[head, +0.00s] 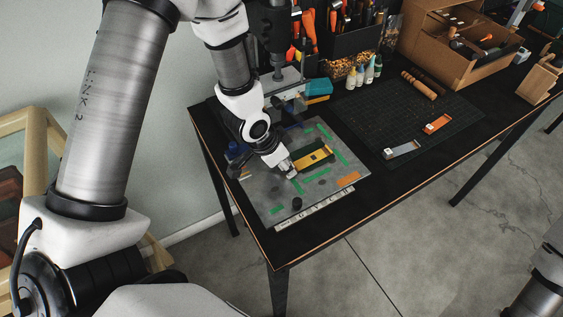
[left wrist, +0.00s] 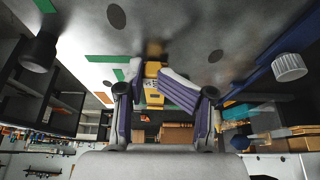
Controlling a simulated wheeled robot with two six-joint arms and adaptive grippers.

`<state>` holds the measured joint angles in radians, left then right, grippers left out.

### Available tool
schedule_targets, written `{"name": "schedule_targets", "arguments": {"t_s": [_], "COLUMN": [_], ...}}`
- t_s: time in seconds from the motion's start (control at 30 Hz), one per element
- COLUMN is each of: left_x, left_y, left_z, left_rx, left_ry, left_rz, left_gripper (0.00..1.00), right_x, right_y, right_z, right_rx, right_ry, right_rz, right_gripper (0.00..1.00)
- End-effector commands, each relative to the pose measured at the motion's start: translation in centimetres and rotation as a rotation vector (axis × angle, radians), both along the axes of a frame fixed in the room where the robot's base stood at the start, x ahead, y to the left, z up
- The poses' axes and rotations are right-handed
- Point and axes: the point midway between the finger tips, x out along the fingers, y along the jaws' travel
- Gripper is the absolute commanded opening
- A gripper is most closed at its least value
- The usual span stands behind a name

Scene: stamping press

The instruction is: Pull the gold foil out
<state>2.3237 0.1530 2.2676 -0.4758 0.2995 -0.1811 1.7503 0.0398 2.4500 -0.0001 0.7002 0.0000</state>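The gold foil (head: 315,157) is a yellow strip lying on a grey plate (head: 264,203) near the table's front left. In the left wrist view the foil (left wrist: 153,69) shows between the purple fingers, with a white patterned tag (left wrist: 152,88) on it. My left gripper (head: 289,168) is at the foil's left end, low over the plate. In the left wrist view both fingertips of this gripper (left wrist: 150,73) lie close against the foil's two sides and look shut on it. The wrist hides part of the foil's near end. My right gripper is out of view.
Green strips (head: 278,209) and an orange patch (head: 348,179) lie on the plate. A silver piece (head: 402,150) and an orange piece (head: 437,124) lie on the dark mat (head: 380,112) to the right. The press (head: 277,47) stands behind. Small bottles (head: 360,76) stand further back.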

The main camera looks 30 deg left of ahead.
Motion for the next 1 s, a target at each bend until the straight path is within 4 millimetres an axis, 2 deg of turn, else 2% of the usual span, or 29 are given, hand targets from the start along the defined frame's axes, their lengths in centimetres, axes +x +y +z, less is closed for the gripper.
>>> {"name": "schedule_targets", "arguments": {"t_s": [0.23, 0.5, 0.83, 1.0], "left_x": [0.0, 0.0, 0.0, 0.0], "left_y": [0.0, 0.0, 0.0, 0.0], "left_z": [0.1, 1.4, 1.4, 3.2], "left_rx": [0.000, 0.000, 0.000, -0.001], "left_ry": [0.000, 0.000, 0.000, -0.001], "left_rz": [0.000, 0.000, 0.000, 0.000], "left_gripper": [0.00, 0.00, 0.00, 0.00], "right_x": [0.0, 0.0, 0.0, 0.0], "right_y": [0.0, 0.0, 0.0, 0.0], "right_z": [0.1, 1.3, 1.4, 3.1], "right_rx": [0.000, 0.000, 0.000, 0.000], "right_ry": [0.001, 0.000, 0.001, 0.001], "right_rz": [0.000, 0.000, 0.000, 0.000], "right_gripper": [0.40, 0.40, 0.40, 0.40]}}
